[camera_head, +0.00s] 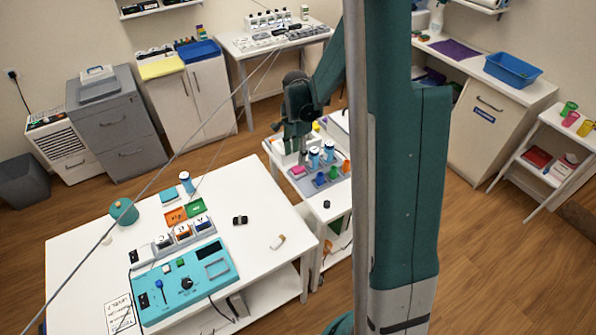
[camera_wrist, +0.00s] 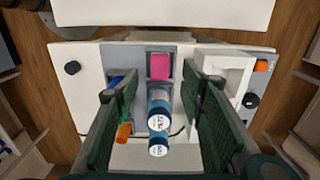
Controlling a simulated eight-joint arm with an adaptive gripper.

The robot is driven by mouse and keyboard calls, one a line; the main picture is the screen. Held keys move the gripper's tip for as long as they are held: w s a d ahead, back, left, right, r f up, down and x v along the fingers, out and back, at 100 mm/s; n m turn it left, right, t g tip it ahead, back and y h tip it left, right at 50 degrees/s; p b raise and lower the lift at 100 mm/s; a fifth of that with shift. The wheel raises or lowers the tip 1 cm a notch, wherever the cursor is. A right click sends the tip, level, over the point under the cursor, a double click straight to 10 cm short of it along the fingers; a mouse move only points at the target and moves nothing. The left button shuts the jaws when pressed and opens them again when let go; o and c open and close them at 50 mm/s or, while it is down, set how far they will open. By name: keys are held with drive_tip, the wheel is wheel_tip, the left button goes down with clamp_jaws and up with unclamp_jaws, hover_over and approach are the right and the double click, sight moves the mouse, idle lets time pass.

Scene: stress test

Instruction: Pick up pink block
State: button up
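The pink block (camera_wrist: 160,66) lies in a grey recess of a pale tray (camera_wrist: 132,58) in the wrist view. It also shows in the head view (camera_head: 298,171), on the small white table beyond the large one. My gripper (camera_wrist: 160,84) is open, with one green finger on each side of the picture. The block sits apart from both fingers, just past the tips and centred between them. Two blue bottles with white caps (camera_wrist: 158,110) appear between the fingers, nearer than the block. In the head view my gripper (camera_head: 298,142) hangs over the small table, its fingertips partly hidden.
An orange piece (camera_wrist: 124,132) and a blue piece (camera_wrist: 116,82) lie near the left finger. A white open box (camera_wrist: 236,68) and a black knob (camera_wrist: 251,100) are to the right. The large white table (camera_head: 262,205) stands left of the small one.

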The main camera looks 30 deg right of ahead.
sight(297, 168)
drive_tip(key=shift+f, duration=1.05)
drive_tip(key=shift+f, duration=0.1)
drive_tip(key=shift+f, duration=2.5)
drive_tip(key=shift+c, duration=0.2)
drive_tip(key=c, duration=0.9)
